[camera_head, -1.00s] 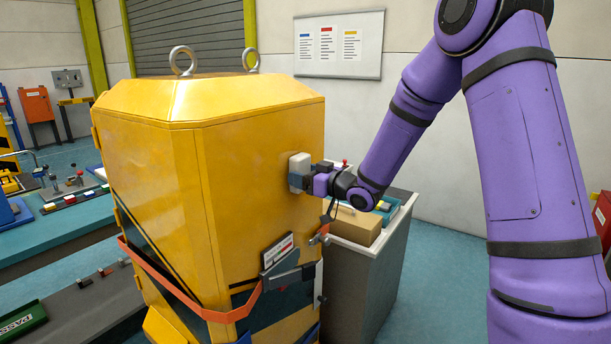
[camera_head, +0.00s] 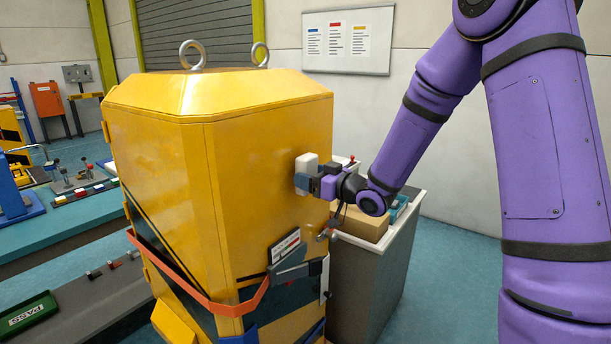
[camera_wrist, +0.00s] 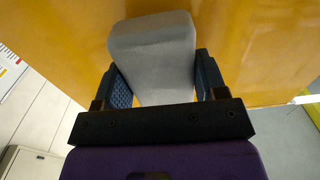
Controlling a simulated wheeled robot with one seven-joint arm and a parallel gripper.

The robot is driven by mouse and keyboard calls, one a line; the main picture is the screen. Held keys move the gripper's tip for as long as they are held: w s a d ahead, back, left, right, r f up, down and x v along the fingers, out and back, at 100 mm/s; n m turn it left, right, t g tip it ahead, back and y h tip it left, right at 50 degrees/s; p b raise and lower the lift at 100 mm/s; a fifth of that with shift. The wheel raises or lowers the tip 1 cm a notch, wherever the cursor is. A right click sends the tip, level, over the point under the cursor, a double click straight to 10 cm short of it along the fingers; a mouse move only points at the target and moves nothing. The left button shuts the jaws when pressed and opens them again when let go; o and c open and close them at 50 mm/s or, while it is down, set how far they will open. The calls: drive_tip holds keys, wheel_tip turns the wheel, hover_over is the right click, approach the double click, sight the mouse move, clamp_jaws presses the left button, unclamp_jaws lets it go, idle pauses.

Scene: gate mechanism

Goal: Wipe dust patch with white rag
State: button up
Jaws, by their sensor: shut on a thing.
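The white rag (camera_head: 306,164) is a pale block-shaped pad held against the right-hand face of the yellow cabinet (camera_head: 250,140). My gripper (camera_head: 312,184) is shut on it. In the wrist view the rag (camera_wrist: 152,50) looks grey and sits between the two dark fingers of my gripper (camera_wrist: 160,85), with the yellow surface (camera_wrist: 250,40) behind it. The rag appears to touch the cabinet face. I cannot make out a distinct dust patch; the face around the rag shows only faint mottling, and the area behind the rag is hidden.
A latch handle (camera_head: 300,270) and a small label stick out from the cabinet below my gripper. An orange strap (camera_head: 190,292) crosses its lower part. A grey cart (camera_head: 372,280) with a cardboard box (camera_head: 358,224) stands close to the right. Two lifting rings top the cabinet.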

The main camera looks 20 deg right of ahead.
drive_tip(key=shift+v, duration=2.05)
drive_tip(key=shift+d, duration=0.1)
drive_tip(key=shift+v, duration=1.45)
